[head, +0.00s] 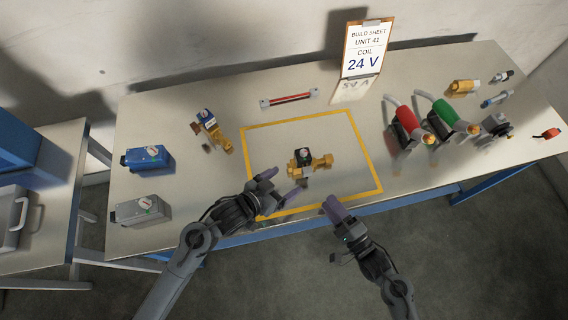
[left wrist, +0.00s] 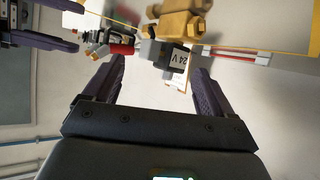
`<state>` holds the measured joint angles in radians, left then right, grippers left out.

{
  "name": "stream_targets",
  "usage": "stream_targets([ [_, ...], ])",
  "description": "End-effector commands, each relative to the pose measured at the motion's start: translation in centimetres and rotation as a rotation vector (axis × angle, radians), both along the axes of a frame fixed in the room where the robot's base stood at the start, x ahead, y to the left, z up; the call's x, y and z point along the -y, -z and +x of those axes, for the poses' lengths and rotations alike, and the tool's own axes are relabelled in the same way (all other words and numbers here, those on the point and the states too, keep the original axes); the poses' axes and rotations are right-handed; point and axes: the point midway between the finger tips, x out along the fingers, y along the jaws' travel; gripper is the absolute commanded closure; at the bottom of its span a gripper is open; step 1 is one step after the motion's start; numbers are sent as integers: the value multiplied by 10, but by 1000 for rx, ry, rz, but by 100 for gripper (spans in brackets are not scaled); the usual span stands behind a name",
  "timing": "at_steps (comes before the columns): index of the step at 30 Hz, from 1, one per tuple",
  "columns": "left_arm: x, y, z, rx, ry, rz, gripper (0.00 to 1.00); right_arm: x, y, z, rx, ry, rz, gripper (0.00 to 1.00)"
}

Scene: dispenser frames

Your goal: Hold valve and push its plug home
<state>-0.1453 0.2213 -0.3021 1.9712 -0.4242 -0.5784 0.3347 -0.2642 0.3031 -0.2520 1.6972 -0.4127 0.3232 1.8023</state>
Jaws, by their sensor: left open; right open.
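The valve (head: 322,161) lies inside the yellow-outlined square, with a brass body and a dark coil on it. In the left wrist view the brass body (left wrist: 182,24) is at the top, and the dark coil (left wrist: 178,60) carries a 24 V label. A grey block (left wrist: 150,50) sits against the coil's side; I cannot tell if it is the plug or how far it is seated. My left gripper (head: 281,185) is open and empty, just in front and left of the valve. My right gripper (head: 337,212) is open and empty at the table's front edge, apart from the valve.
Another brass valve (head: 212,132) lies left of the square. Blue (head: 146,159) and grey (head: 139,210) boxes stand at the left. A red-handled (head: 408,119) and a green-handled tool (head: 443,112) stand at the right. The build sheet (head: 367,50) reads 24 V.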

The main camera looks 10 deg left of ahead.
Motion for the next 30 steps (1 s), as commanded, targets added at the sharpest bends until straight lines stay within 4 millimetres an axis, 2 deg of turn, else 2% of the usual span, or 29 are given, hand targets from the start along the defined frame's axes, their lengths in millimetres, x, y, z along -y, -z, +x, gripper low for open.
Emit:
stream_targets([
  [1, 0, -9, 11, 24, 6, 9, 15, 0, 0, 0, 0, 0, 0, 57],
  [4, 1, -25, 25, 62, 11, 16, 15, 0, 0, 0, 0, 0, 0, 57],
  [10, 3, -37, 41, 93, 9, 18, 15, 0, 0, 0, 0, 0, 0, 57],
  [30, 51, -4, 108, 93, 8, 18, 15, 0, 0, 0, 0, 0, 0, 57],
])
